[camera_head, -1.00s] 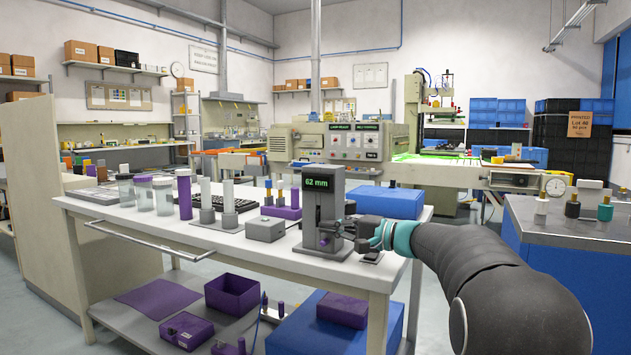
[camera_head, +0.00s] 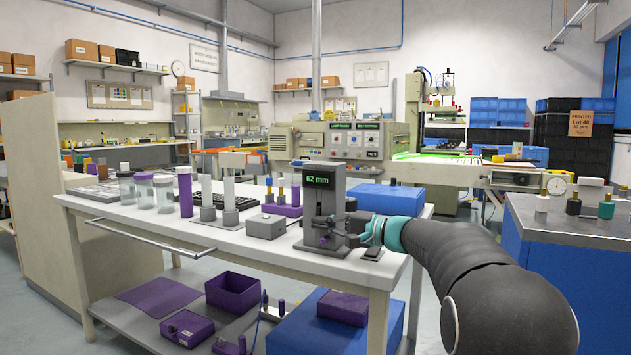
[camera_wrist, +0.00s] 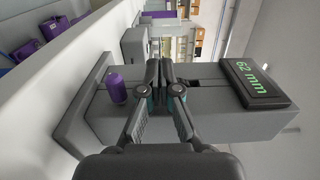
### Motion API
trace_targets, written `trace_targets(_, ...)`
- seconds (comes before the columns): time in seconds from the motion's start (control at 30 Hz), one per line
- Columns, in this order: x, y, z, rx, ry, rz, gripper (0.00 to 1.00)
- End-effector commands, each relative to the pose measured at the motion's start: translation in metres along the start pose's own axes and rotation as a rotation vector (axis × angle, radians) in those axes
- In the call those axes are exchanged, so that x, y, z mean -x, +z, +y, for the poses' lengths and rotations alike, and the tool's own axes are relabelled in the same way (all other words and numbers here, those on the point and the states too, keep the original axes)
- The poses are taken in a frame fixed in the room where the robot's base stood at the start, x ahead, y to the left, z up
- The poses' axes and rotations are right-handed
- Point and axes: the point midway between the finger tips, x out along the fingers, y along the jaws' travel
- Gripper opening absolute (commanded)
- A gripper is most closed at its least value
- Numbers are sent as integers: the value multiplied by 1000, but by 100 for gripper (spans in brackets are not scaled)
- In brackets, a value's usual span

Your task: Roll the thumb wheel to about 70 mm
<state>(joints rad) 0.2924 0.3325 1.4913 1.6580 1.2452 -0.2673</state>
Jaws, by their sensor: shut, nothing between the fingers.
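The grey upright gauge (camera_head: 337,195) stands near the front right of the white table, and its display (camera_head: 318,179) reads 62 mm. The display also shows turned sideways in the wrist view (camera_wrist: 255,80). A small purple ribbed-looking cylinder (camera_wrist: 115,88) sits low on the gauge; it shows in the head view too (camera_head: 324,240). I cannot tell if it is the thumb wheel. My gripper (camera_head: 338,226) is at the gauge front, beside the slot and above the purple part. Its fingers are together and empty in the wrist view (camera_wrist: 159,70). Contact with the gauge cannot be told.
A small grey box (camera_head: 265,226) lies left of the gauge. Clear and purple cylinders (camera_head: 185,195) stand farther left. A blue box (camera_head: 385,200) lies behind my arm. A metal-topped blue cabinet (camera_head: 560,224) stands at the right.

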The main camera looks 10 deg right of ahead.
Motion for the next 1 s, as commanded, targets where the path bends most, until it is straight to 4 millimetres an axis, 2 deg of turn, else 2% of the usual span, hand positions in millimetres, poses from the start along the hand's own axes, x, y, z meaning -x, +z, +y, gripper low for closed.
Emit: trace_targets(1.0, -2, 4, -24, 0, 0, -2, 0)
